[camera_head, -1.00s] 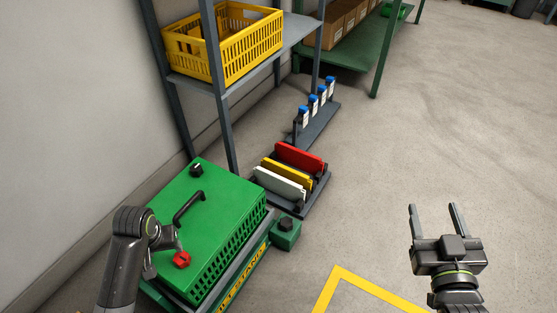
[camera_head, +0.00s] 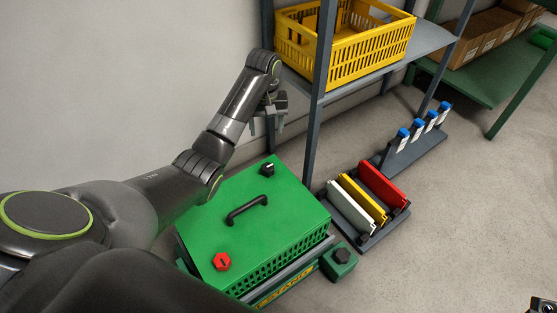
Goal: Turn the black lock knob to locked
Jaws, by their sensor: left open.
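A black knob (camera_head: 267,169) with a small pale mark stands on the green lid (camera_head: 290,205) of a machine, near its back corner. I cannot tell from the mark whether it is locked. My left gripper (camera_head: 267,128) is open and empty, fingers pointing down, above and apart from this knob, close to the shelf post. The lid also bears a black handle (camera_head: 246,209) and a red hexagonal knob (camera_head: 222,261).
A grey shelf with a yellow crate (camera_head: 345,52) rises behind the lid, its post (camera_head: 316,130) beside my left gripper. A rack of white, yellow and red panels (camera_head: 381,186) and a stand of blue-capped bottles (camera_head: 403,135) are on the floor at right.

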